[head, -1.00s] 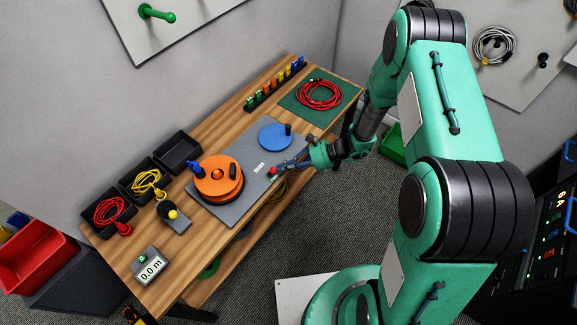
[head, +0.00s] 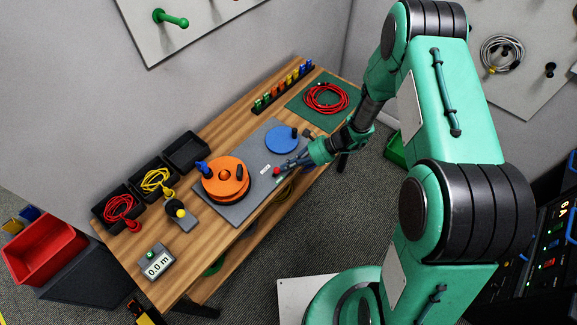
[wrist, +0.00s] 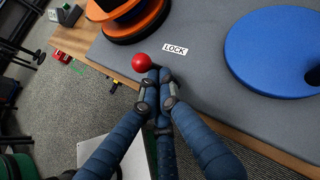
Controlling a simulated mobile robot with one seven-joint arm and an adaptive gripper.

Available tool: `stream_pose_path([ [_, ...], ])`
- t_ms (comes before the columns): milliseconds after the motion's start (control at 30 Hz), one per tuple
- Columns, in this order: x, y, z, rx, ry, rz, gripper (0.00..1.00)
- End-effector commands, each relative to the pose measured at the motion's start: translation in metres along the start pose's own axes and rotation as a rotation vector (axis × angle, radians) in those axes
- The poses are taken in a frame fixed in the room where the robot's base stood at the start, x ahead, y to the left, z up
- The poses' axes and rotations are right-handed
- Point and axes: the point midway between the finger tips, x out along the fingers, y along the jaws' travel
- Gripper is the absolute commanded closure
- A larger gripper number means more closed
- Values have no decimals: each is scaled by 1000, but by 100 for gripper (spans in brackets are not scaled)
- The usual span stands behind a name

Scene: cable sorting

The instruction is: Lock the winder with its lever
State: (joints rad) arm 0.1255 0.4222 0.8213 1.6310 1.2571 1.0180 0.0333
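In the wrist view the red knob (wrist: 141,62) lies left of the LOCK label (wrist: 175,50). My gripper (wrist: 158,76) has its fingertips drawn together right beside the knob, with nothing seen between them. I cannot tell whether they touch it.
Black bins (head: 154,182) with red and yellow cables stand at the table's left back. A coiled red cable (head: 326,98) lies on a green mat (head: 299,116). A meter reading 0.0 m (head: 156,263) sits at the near left. Colored clips (head: 284,86) line the back edge.

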Motion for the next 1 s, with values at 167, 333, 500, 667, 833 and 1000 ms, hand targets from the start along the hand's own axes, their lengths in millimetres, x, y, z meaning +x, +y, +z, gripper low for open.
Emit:
stream_pose_path([
  [167, 1, -5, 6, 36, 31, 37, 100],
  [333, 5, -12, 9, 34, 31, 36, 100],
  [500, 9, -21, 13, 33, 30, 36, 100],
  [667, 14, -29, 15, 34, 31, 35, 100],
  [833, 13, -29, 15, 35, 31, 35, 100],
  [1000, 12, -29, 16, 35, 31, 35, 100],
])
